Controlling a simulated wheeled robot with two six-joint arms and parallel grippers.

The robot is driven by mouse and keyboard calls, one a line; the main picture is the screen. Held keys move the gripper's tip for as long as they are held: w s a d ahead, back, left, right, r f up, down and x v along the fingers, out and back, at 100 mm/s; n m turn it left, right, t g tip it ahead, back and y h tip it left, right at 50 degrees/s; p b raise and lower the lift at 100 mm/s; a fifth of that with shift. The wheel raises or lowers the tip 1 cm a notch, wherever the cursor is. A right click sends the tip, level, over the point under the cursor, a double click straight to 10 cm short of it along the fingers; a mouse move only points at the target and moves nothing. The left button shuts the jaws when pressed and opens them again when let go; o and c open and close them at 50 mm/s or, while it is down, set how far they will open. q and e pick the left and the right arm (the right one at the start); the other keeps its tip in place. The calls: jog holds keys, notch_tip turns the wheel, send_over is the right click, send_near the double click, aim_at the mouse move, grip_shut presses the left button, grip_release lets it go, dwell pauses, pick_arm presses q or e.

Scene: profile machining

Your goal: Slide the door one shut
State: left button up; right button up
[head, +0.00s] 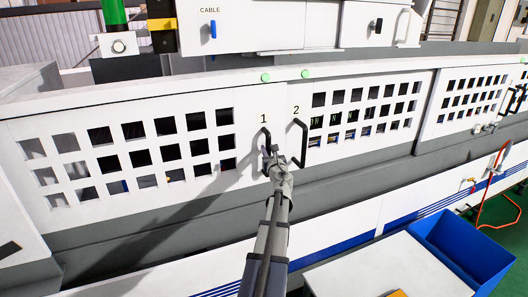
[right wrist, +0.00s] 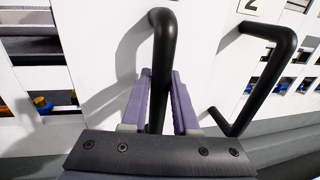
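Door one (head: 228,100) is the white sliding panel with rows of square windows, marked 1, at the left in the head view. Its black bar handle (head: 266,134) is near its right edge, which lies close beside the edge of door two (head: 300,98). My right gripper (head: 273,158) is at this handle. In the right wrist view, its purple fingers stand on both sides of the handle (right wrist: 162,50) and look closed on it; the contact is partly hidden. My left gripper is not in view.
Door two's black handle (head: 302,143) stands just to the right of the gripper. A blue bin (head: 462,250) and a white tabletop (head: 385,270) are at lower right. A grey ledge (head: 340,180) runs below the doors.

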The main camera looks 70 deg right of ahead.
jog(key=o, duration=0.4)
jog(key=shift+w, duration=0.1)
jog(key=shift+a, duration=0.1)
jog(key=v, duration=0.7)
jog(key=shift+a, duration=0.3)
